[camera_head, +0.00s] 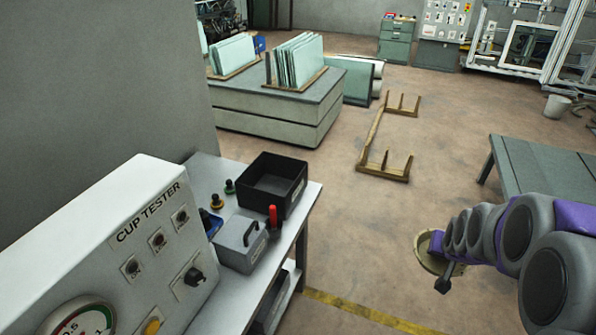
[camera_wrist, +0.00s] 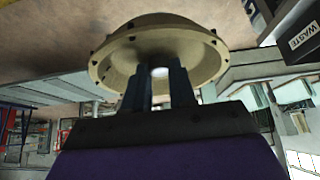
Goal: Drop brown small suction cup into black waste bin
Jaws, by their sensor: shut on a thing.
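My gripper (camera_head: 437,262) is at the lower right of the head view, to the right of the bench and over the floor. Its fingers are shut on a tan round flanged cup (camera_wrist: 120,42), which also shows in the head view (camera_head: 425,260). The cup has a wide rim with small dark spots. A black open bin (camera_head: 268,182) stands on the bench, well left of my gripper. In the wrist view a dark box labelled WASTE (camera_wrist: 305,36) is at the top right. The bin's floor shows in part and looks empty.
The bench holds a grey CUP TESTER panel (camera_head: 140,240), a grey box with a handle (camera_head: 241,243), a red-handled tool (camera_head: 273,216) and small knob-like parts (camera_head: 216,201). A grey table (camera_head: 545,165) stands at right. Open floor lies between it and the bench.

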